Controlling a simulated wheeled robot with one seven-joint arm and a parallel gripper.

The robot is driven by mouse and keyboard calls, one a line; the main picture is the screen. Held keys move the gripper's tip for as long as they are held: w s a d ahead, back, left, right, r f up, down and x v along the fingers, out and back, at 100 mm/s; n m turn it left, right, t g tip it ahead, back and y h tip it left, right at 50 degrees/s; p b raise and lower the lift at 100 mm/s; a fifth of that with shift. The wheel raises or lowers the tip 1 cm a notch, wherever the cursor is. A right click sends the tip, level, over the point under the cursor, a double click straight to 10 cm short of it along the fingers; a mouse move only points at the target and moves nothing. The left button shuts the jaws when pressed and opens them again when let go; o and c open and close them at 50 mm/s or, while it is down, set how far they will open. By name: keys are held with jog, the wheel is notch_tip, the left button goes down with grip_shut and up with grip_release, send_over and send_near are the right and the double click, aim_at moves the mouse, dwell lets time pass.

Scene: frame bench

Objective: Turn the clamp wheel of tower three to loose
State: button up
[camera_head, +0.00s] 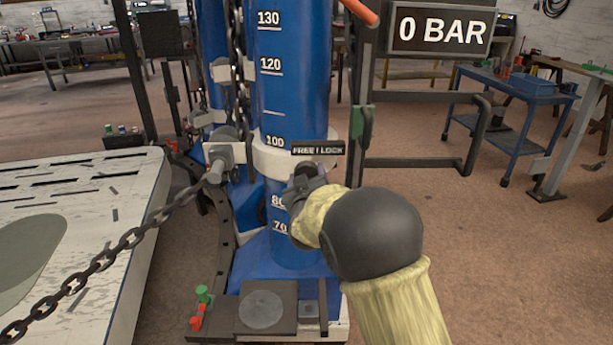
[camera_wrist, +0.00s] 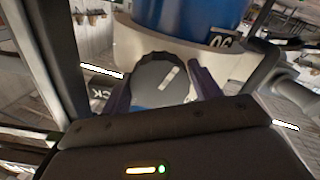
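The blue tower (camera_head: 291,95) has a white scale and a pale clamp collar (camera_head: 270,158). A small FREE | LOCK plate (camera_head: 318,150) sits on the collar. The dark round clamp wheel (camera_wrist: 160,80), with one pale mark on its face, shows in the wrist view in front of the collar. My gripper (camera_head: 303,178) is at the wheel in the head view and hides most of it. In the wrist view the fingers of my gripper (camera_wrist: 163,84) stand on either side of the wheel. I cannot tell whether they press on it. The plate's lettering is partly covered there.
A 0 BAR display (camera_head: 440,30) hangs at upper right, above a dark tubular frame (camera_head: 425,163). A chain (camera_head: 130,238) runs across the left, by a pale slotted platform (camera_head: 140,205). A blue cart (camera_head: 515,88) stands behind right. The floor at right is open.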

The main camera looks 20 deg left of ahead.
jog(key=shift+o, duration=1.3)
jog(key=b+v, duration=0.1)
jog(key=v, duration=1.6)
jog(key=shift+s, duration=0.2)
